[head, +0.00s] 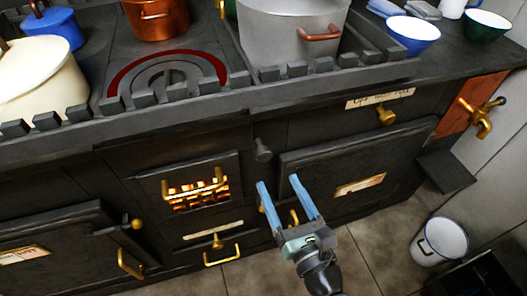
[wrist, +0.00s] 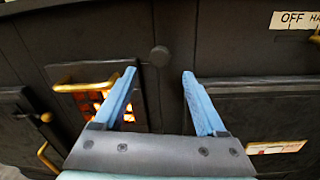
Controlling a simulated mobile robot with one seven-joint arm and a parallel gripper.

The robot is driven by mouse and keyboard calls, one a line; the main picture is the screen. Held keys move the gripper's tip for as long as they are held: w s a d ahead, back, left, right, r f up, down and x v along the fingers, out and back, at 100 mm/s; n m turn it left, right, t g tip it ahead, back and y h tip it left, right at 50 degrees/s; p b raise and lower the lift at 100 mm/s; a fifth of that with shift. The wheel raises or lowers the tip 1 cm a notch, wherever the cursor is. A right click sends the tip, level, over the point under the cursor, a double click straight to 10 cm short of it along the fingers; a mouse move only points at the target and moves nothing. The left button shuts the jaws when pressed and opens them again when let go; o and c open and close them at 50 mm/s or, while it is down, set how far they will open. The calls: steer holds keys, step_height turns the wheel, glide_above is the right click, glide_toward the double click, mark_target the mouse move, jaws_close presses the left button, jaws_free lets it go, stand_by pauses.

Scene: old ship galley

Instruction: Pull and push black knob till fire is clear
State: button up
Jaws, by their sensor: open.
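The black knob (head: 263,150) sticks out from the dark stove front, to the upper right of the fire window. It also shows in the wrist view (wrist: 160,56), beyond and between my fingers. The fire (head: 196,194) glows orange behind a barred window with a brass handle; in the wrist view the fire (wrist: 95,102) is partly hidden by my left finger. My gripper (head: 279,183) is open and empty, with blue fingers pointing at the stove front. In the head view its fingertips are just below the knob. I see no contact with the knob.
Brass handles (head: 222,254) stick out below the fire window. Oven doors flank it, the right one (head: 360,160) close to my gripper. Pots, including a large grey one (head: 290,35), stand on the railed stovetop. A white bucket (head: 440,241) stands on the floor at right.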

mark_target(265, 158)
steer(key=b+x, duration=0.1)
steer(key=x, duration=0.8)
steer(key=shift+w+a, duration=0.1)
steer(key=shift+w, duration=0.15)
steer(key=shift+c, duration=0.2)
jaws_close()
stand_by(0.8)
